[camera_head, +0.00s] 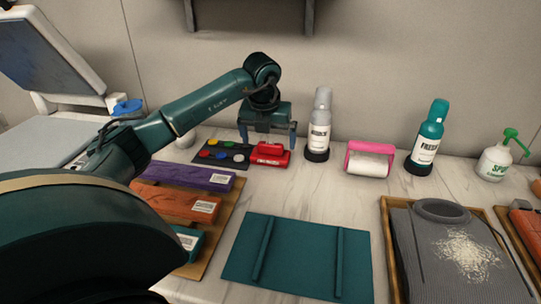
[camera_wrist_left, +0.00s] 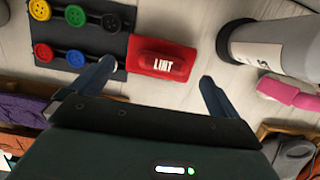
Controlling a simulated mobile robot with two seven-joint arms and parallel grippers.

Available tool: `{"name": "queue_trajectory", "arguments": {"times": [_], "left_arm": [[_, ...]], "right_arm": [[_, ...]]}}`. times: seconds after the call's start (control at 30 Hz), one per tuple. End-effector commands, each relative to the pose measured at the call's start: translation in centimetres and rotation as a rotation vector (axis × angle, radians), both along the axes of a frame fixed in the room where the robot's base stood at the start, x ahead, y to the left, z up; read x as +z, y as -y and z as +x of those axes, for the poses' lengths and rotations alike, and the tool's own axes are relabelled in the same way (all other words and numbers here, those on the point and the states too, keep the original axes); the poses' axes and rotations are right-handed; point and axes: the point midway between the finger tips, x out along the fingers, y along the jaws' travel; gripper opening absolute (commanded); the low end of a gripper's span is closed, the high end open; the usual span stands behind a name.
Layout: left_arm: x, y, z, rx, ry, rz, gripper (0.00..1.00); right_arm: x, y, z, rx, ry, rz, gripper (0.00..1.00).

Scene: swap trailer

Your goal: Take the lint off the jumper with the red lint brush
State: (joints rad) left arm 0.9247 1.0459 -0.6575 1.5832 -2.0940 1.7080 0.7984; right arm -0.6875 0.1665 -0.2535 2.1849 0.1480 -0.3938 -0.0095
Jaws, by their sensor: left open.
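The red lint brush (camera_head: 270,154) lies on the counter at the back, beside the dark button board. In the left wrist view its handle (camera_wrist_left: 163,62) reads "LINT". My left gripper (camera_head: 268,142) is open above and just behind the brush, with a finger on either side and nothing between them. In the left wrist view the gripper (camera_wrist_left: 157,75) has the brush ahead of its fingers, apart from both. The grey jumper (camera_head: 420,255) lies in a wooden tray (camera_head: 388,245) at the front right, with white lint (camera_head: 472,256) on its chest. My right gripper is not in view.
A grey-capped bottle (camera_head: 318,130) stands just right of the brush, with a pink roller (camera_head: 368,160), a teal bottle (camera_head: 427,140) and a spray bottle (camera_head: 494,160) further right. A button board (camera_head: 222,156) is on the left. A teal board (camera_head: 300,255) lies in front.

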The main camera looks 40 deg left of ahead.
Motion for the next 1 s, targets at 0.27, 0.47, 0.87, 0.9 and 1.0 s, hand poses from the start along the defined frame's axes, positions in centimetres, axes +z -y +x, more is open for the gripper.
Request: {"name": "queue_trajectory", "arguments": {"times": [0.27, 0.47, 0.87, 0.9, 1.0], "left_arm": [[-3.6, -0.6, 1.5, -0.001, -0.004, -0.002, 1.00], [-4.7, -0.8, 1.8, -0.002, -0.001, 0.000, 1.00], [-4.7, -0.8, 1.8, -0.001, 0.000, 0.000, 0.81], [-4.7, -0.8, 1.8, -0.001, 0.000, 0.000, 0.78], [-4.6, -0.8, 1.8, -0.001, 0.000, 0.000, 0.70]], "right_arm": [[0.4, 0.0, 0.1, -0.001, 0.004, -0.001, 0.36], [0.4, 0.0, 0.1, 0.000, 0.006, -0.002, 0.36], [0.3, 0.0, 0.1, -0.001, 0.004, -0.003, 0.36], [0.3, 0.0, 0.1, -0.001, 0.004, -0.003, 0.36], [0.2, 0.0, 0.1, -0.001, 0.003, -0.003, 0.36]]}}
